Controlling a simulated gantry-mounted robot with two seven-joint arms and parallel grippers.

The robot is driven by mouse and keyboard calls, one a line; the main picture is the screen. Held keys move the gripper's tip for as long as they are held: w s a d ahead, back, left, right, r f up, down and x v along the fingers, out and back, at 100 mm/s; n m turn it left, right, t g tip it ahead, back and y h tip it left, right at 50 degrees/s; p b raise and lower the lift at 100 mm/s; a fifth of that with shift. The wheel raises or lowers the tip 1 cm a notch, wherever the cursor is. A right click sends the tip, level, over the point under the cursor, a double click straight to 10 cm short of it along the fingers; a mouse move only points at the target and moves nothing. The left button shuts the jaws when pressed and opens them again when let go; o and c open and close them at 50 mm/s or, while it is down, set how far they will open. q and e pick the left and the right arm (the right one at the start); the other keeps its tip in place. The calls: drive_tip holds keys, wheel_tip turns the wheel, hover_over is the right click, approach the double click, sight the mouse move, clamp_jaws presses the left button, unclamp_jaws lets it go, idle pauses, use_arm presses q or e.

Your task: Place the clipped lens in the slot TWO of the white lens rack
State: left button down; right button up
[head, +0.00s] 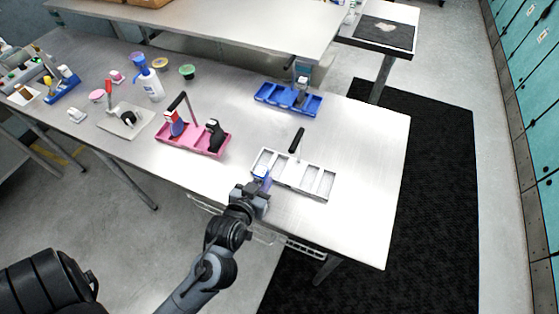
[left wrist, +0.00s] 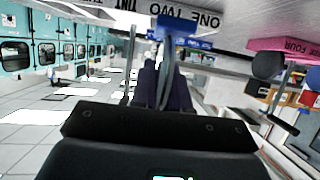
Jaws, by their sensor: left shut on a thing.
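The white lens rack (head: 325,197) lies near the right end of the steel table, with several slots and a black handle at its far side. My left gripper (head: 262,186) is shut on the clipped lens, at the rack's near left end. The lens's blue clip (head: 264,176) shows above the fingers; it also shows in the left wrist view (left wrist: 180,32), in front of the dark fingertips (left wrist: 165,85). The rack's label strip (left wrist: 190,14), reading ONE and TWO upside down, is right by the clip there. The lens itself is mostly hidden. My right gripper is not in view.
A pink rack (head: 193,147) with tools stands left of the white rack, and a blue rack (head: 288,98) stands behind it. A white bottle (head: 153,88) and small dishes are farther left. The table (head: 365,170) is clear to the right.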

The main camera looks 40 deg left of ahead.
use_arm(q)
drive_tip(key=w+a, duration=0.1)
drive_tip(key=w, duration=0.2)
drive_tip(key=w+a, duration=0.1)
drive_tip(key=w, duration=0.3)
drive_tip(key=w+a, duration=0.1)
drive_tip(key=w, duration=0.2)
drive_tip(key=shift+w+a+b, duration=0.15)
drive_tip(key=shift+w+b, duration=0.15)
drive_tip(key=shift+f+b, duration=0.4)
drive_tip(key=shift+f, duration=1.35)
drive_tip(key=shift+f, duration=0.15)
drive_tip(key=c, duration=1.1)
unclamp_jaws()
